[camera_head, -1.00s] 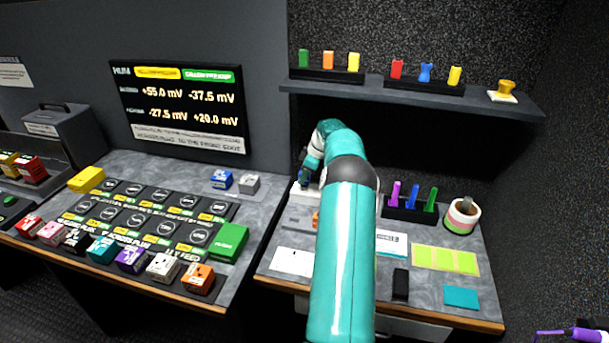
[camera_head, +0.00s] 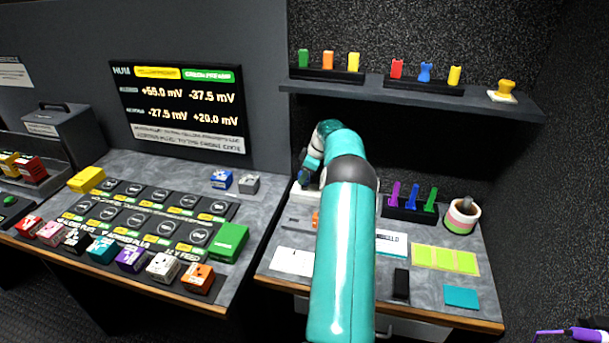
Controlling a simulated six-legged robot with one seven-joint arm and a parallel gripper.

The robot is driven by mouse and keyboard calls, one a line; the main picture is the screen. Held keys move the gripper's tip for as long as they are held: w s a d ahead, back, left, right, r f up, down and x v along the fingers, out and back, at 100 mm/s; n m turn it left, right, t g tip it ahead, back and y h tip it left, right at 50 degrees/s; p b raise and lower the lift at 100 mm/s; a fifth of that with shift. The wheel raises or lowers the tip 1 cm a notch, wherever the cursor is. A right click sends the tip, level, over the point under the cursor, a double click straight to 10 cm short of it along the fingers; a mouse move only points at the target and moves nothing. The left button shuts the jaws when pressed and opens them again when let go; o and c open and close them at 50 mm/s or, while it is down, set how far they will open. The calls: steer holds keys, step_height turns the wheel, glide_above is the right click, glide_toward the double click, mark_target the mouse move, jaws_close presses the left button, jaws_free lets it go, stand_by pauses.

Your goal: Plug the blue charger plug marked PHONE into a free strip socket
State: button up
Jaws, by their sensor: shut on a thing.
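My teal arm reaches away from me over the right-hand desk and bends down at its far end. My gripper (camera_head: 304,177) is small and dark there, partly behind my own arm, just above the left end of a white strip (camera_head: 302,191). It is shut on a small dark-blue thing that looks like the charger plug; its PHONE mark cannot be read. I cannot tell whether the plug touches the strip or sits in a socket. The strip's sockets are too small to make out, and my arm covers its right part.
A shelf (camera_head: 460,98) with coloured pieces in holders overhangs the desk. A pen holder (camera_head: 408,214), a cup (camera_head: 462,215), yellow notes (camera_head: 445,259) and a black phone-like slab (camera_head: 401,284) lie right of my arm. The left desk holds a blue block (camera_head: 221,180) and several coloured blocks.

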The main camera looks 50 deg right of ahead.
steer(key=shift+f, duration=1.15)
steer(key=o, duration=1.1)
steer(key=v, duration=0.7)
steer(key=shift+r, duration=0.2)
